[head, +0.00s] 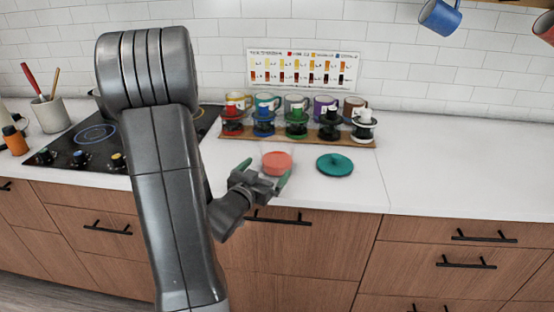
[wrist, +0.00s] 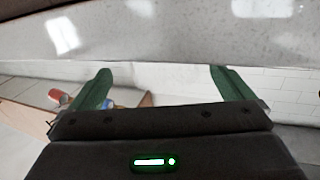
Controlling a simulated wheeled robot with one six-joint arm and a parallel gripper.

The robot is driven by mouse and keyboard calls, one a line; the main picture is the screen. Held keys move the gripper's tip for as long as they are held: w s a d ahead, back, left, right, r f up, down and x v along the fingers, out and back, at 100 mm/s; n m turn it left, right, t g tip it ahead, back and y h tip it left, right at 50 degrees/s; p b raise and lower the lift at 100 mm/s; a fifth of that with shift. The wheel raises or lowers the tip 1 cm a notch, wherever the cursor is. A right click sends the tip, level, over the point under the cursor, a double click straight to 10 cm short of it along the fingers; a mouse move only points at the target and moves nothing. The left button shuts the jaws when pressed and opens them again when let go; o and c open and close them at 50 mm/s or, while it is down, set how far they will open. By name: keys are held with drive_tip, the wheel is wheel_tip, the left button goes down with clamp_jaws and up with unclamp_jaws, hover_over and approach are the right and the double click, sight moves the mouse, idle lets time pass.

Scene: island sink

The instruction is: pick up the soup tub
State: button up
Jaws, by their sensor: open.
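The soup tub appears to be the pale, see-through container with a round salmon-pink lid (head: 277,160) on the white counter, near its front edge in the head view. My gripper (head: 264,174) is low over the counter edge, just in front of the tub. Its green fingers are spread apart, one left of the tub and one at its front right. Part of the tub's lower body is hidden by the gripper. In the wrist view the open fingers (wrist: 161,85) show nothing clearly held between them. A pale glossy surface fills the top there; I cannot tell if it is the tub.
A teal round lid-like object (head: 335,165) lies right of the tub. Behind stands a wooden board (head: 350,143) with several colored mugs and drippers. A black cooktop (head: 85,150) is at left, with a utensil crock (head: 51,114). The counter at right (head: 460,165) is clear.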

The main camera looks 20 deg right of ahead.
sight(270, 164)
drive_tip(key=x, duration=0.2)
drive_tip(key=p+x, duration=0.1)
drive_tip(key=x, duration=0.2)
drive_tip(key=shift+w+a+f, duration=0.15)
drive_tip(key=shift+f, duration=0.05)
drive_tip(key=c, duration=0.8)
drive_tip(key=shift+c, duration=0.2)
drive_tip(key=shift+r, duration=0.15)
